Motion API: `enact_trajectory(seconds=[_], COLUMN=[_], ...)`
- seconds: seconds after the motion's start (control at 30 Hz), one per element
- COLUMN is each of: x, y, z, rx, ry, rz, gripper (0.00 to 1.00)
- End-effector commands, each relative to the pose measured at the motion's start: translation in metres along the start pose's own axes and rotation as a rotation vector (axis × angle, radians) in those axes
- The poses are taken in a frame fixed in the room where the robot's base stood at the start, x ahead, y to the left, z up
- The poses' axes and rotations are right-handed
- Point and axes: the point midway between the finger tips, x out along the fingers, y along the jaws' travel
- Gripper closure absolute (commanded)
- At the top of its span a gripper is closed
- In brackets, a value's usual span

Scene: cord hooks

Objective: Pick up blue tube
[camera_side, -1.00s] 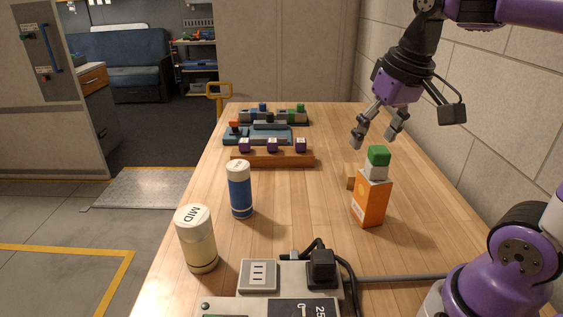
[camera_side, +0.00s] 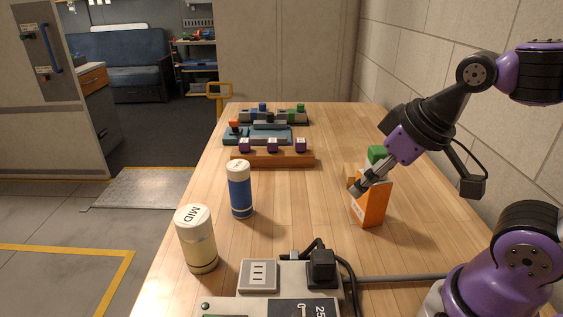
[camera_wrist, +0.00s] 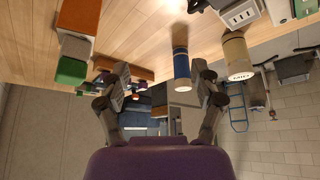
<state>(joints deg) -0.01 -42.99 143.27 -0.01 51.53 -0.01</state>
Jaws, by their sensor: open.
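The blue tube (camera_side: 240,192) stands upright on the wooden table, with a white cap and a white band near its base. It also shows in the wrist view (camera_wrist: 182,64), between and beyond my fingers. My gripper (camera_side: 361,188) is open and empty. In the side view it is to the right of the tube, apart from it, in front of the orange box's upper part. In the wrist view my gripper (camera_wrist: 162,82) has its two fingers spread wide. Whether my gripper touches the box cannot be told.
The orange box (camera_side: 371,208) with a green-topped block (camera_side: 377,153) stands right of the tube. A cream tube (camera_side: 197,243) marked MID stands in front left. A power strip (camera_side: 258,275) with a black plug lies at the front. Wooden and blue racks (camera_side: 272,158) stand behind.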

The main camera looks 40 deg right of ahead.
Motion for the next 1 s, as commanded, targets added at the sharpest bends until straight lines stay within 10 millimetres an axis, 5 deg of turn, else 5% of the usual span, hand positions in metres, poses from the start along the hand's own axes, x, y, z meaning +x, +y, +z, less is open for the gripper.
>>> enact_trajectory(seconds=[0.37,0.43,0.87,1.0], x=[0.000,0.000,0.002,0.024], y=[0.000,0.000,0.000,-0.007], z=[0.000,0.000,-0.002,-0.023], rx=[0.000,0.001,-0.010,-0.112], ry=[0.000,0.000,0.003,0.050], rz=[0.000,0.000,-0.003,-0.043], gripper=[0.26,0.06,0.06,0.06])
